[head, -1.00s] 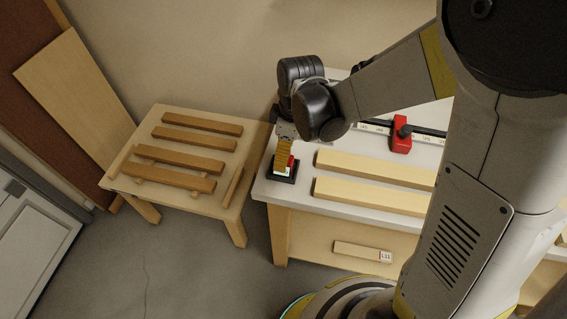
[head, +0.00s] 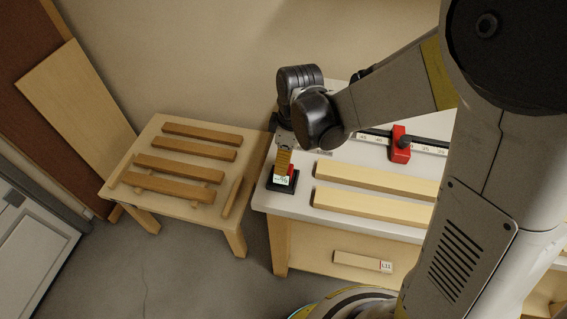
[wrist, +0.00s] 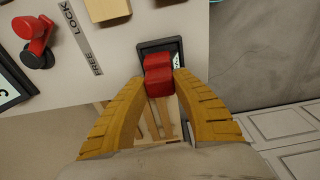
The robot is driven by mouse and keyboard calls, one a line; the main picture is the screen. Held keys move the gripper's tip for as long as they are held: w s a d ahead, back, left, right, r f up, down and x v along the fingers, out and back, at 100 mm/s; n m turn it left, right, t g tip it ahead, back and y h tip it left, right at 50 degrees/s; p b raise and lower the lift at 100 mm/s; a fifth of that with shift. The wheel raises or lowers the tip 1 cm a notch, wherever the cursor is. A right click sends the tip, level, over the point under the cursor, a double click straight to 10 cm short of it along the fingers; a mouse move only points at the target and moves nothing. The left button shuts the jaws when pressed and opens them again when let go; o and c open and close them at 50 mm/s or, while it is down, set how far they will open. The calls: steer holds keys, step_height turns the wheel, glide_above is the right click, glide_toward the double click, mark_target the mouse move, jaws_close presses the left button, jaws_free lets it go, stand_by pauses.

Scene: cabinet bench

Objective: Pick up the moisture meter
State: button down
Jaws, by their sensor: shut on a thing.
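The moisture meter (head: 282,181) is a small red device with a white display, at the left end of the white bench top. It is at a dark square base (head: 291,187). My gripper (head: 283,168) points down at it with its yellow fingers. In the wrist view my gripper (wrist: 159,80) is shut on the red meter (wrist: 158,74), one fingertip on either side. The dark base (wrist: 149,48) shows just past it. I cannot tell whether the meter touches the base, and much of it is hidden by the fingers.
Two pale wooden bars (head: 376,189) lie on the bench right of the meter. Behind them is a scale rail with a red clamp (head: 401,150).

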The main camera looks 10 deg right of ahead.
step_height(320, 180, up, 4)
steer(key=shift+f+p, duration=0.25)
steer(key=shift+p, duration=0.4)
steer(key=w+d+r+p, duration=0.1)
steer(key=d+r+p, duration=0.2)
steer(key=d+r, duration=0.3)
steer(key=d, duration=0.5)
steer(key=shift+w+d+r, duration=0.25)
steer(key=shift+w+r, duration=0.05)
steer(key=shift+w, duration=0.1)
steer(key=c, duration=1.6)
jaws_free()
jaws_close()
